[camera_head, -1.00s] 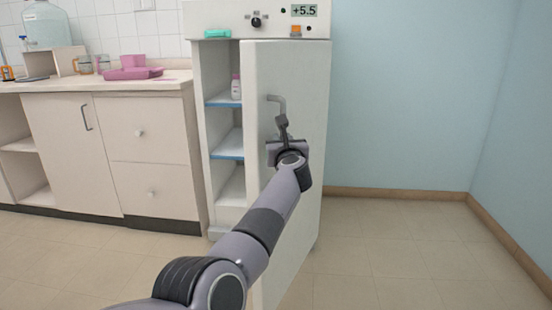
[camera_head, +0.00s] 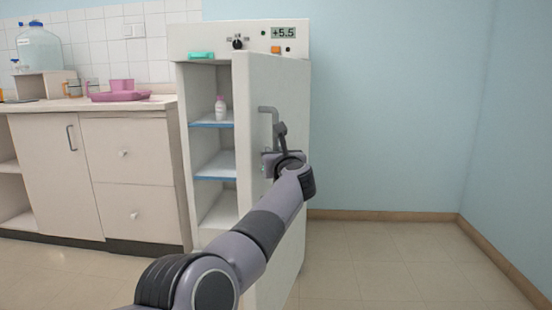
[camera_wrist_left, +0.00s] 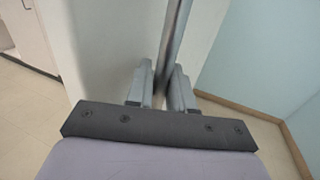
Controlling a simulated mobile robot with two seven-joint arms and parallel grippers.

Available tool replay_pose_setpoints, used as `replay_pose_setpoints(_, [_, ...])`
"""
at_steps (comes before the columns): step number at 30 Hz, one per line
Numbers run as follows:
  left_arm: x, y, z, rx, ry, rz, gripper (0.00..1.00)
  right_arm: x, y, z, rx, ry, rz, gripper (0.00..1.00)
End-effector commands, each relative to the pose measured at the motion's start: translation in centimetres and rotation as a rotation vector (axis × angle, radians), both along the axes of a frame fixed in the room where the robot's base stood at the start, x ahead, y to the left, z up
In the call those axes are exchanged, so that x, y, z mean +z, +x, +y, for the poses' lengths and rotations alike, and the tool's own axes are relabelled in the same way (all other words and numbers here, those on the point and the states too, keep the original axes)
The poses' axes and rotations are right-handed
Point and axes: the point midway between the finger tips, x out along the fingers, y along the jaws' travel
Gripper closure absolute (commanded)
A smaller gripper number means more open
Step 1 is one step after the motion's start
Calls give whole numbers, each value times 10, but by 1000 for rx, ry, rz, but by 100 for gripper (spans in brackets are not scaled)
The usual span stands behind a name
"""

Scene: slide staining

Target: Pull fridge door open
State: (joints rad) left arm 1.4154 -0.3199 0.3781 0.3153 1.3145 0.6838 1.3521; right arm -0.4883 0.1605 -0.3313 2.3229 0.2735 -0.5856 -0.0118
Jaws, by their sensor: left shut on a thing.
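The white fridge (camera_head: 185,100) stands against the wall with its door (camera_head: 280,85) partly open, hinged on the right side. The grey bar handle (camera_head: 268,110) is on the door's outer face. My left gripper (camera_head: 279,132) is shut on the handle; in the left wrist view the bar (camera_wrist_left: 174,40) runs between the two fingers (camera_wrist_left: 161,88). The lower part of the handle is hidden by my gripper. My right gripper is not in view.
A counter (camera_head: 60,107) with cupboard and drawers stands left of the fridge, holding a pink tray (camera_head: 120,96), mugs and a large bottle (camera_head: 38,48). The floor (camera_head: 370,262) right of the door is clear up to the blue wall.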

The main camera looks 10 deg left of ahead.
Motion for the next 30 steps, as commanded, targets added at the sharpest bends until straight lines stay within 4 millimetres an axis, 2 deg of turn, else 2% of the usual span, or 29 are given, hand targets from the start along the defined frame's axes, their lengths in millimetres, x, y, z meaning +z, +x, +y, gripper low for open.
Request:
replay_pose_setpoints(11, [-4,-1,-1,7,-1,8,100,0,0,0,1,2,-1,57])
replay_pose_setpoints(12, [-4,-1,-1,7,0,9,69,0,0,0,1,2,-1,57])
replay_pose_setpoints(13, [-4,-1,-1,7,-1,8,61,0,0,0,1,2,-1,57])
replay_pose_setpoints(30, [-1,-1,1,7,0,4,61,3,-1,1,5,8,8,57])
